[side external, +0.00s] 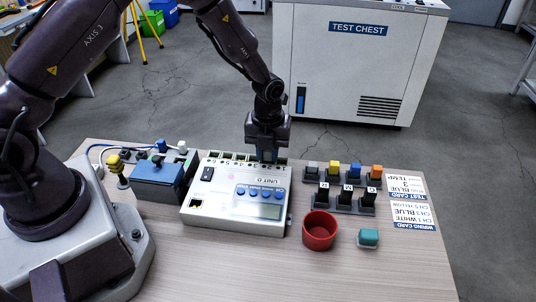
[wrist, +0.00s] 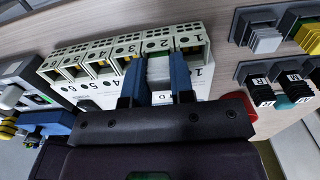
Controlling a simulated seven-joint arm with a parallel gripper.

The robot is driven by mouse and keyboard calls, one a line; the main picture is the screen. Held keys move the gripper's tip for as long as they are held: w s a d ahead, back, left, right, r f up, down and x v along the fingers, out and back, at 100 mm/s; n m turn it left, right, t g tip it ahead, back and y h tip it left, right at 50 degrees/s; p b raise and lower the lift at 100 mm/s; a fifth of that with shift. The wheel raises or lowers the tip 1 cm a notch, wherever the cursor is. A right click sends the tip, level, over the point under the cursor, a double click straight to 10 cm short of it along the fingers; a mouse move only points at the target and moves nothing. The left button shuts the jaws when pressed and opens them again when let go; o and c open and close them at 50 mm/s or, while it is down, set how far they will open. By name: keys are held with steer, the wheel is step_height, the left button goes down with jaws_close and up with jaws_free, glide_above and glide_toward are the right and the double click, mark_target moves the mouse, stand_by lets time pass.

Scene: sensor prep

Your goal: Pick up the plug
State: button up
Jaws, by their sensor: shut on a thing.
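My gripper (wrist: 157,78) points down at the back edge of the white box marked UNIT D (side external: 213,220), over its row of numbered ports. In the wrist view its two blue fingers are shut on a pale grey-white plug (wrist: 160,72). The plug sits right at port 2 (wrist: 158,45); I cannot tell how far it is in the port. In the side view my gripper (side external: 268,155) hides the plug. Other plugs stand in dark holders to the right: grey (side external: 310,168), yellow (side external: 333,168), blue (side external: 355,170) and orange (side external: 376,172).
Black lettered pieces (side external: 347,194) stand in front of the coloured plugs. A red cup (side external: 319,230) and a teal block (side external: 368,238) are at the front right. Printed cards (side external: 412,215) lie at the right edge. A blue-topped box (side external: 158,178) with cables stands left of the unit.

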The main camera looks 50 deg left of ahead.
steer(key=shift+r, duration=0.1)
steer(key=shift+r, duration=0.25)
step_height(320, 180, up, 2)
steer(key=shift+r, duration=0.15)
steer(key=s+r, duration=1)
steer(key=s, duration=0.3)
steer(key=w+a+f, duration=0.1)
steer(key=w+f, duration=0.1)
steer(key=w+a+f, duration=0.2)
steer(key=w, duration=0.1)
steer(key=w+a+f, duration=0.1)
steer(key=w+f, duration=0.1)
steer(key=f, duration=0.1)
steer(key=shift+w+a, duration=0.35)
steer(key=shift+w, duration=0.3)
steer(key=shift+f, duration=1.7)
